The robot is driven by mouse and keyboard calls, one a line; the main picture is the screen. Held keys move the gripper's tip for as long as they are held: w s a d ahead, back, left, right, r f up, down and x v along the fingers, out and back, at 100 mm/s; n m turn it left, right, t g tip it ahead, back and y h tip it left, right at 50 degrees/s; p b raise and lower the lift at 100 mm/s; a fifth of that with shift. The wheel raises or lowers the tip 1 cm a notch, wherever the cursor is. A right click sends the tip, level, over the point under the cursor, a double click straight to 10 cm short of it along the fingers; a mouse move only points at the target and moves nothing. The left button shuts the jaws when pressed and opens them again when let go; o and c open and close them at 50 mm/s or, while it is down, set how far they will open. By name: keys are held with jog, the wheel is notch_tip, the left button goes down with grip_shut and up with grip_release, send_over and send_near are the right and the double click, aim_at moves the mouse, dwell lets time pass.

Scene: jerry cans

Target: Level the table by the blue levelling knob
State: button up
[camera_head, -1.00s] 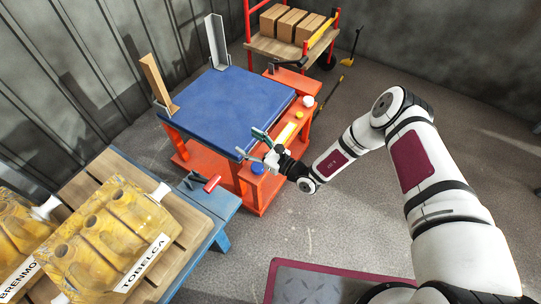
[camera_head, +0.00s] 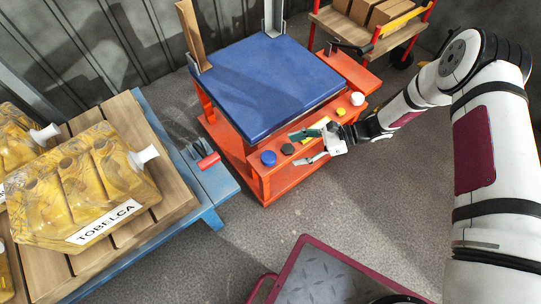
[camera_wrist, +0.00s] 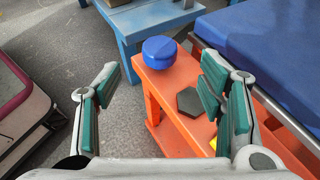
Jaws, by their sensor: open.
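The blue levelling knob (camera_head: 268,158) is a round blue cap at the near left end of the orange ledge (camera_head: 300,162) beside the table. The wrist view shows the knob (camera_wrist: 159,52) ahead of my gripper, between the lines of its fingers. The blue tabletop (camera_head: 262,85) is on an orange frame; I cannot tell its tilt. My gripper (camera_head: 300,148) is open and empty to the right of the knob, apart from it. Its green-padded fingers (camera_wrist: 160,82) are spread wide in the wrist view.
A black hexagonal knob (camera_wrist: 190,101) sits beside the blue one, with yellow and white (camera_head: 357,98) knobs further along the ledge. A blue-framed bench (camera_head: 208,187) holds yellow jerry cans (camera_head: 80,190) and a red-handled tool (camera_head: 208,160) at left. Floor in front is clear.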

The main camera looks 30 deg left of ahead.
aim_at(270, 157)
jog(key=b+x, duration=0.2)
jog(key=x, duration=0.8)
jog(key=shift+s, duration=0.1)
jog(key=c, duration=1.2)
